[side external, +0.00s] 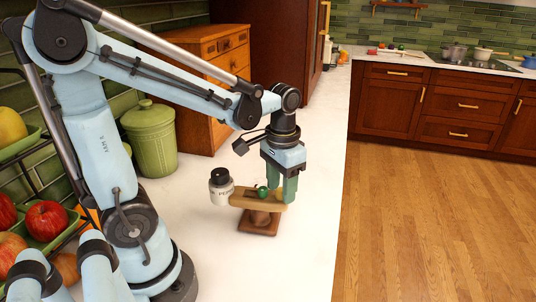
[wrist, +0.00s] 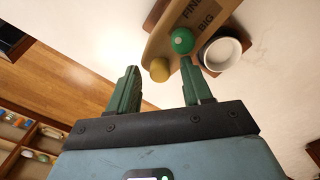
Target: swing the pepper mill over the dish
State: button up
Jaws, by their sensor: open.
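A white cylinder with a black cap and partly readable lettering, which I take for the pepper mill (side external: 220,188), is upright at the left end of a tan wooden board (side external: 258,199) in the side view. A green knob (side external: 262,191) sits on the board, and it shows in the wrist view (wrist: 182,41). My gripper (side external: 283,198) points down at the board's right end. In the wrist view its fingers (wrist: 160,70) are apart, with a yellowish peg (wrist: 159,70) just beyond and between the tips. A white-rimmed round thing (wrist: 222,53) lies beside the board; I cannot tell whether it is the dish.
A brown wooden base (side external: 258,223) stands under the board on the white counter (side external: 310,215). A green lidded canister (side external: 150,138) and a wooden drawer chest (side external: 215,85) are behind. Fruit (side external: 46,220) fills a rack at left. Counter in front of the base is clear.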

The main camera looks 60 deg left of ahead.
jog(key=shift+f, duration=0.15)
grip_shut()
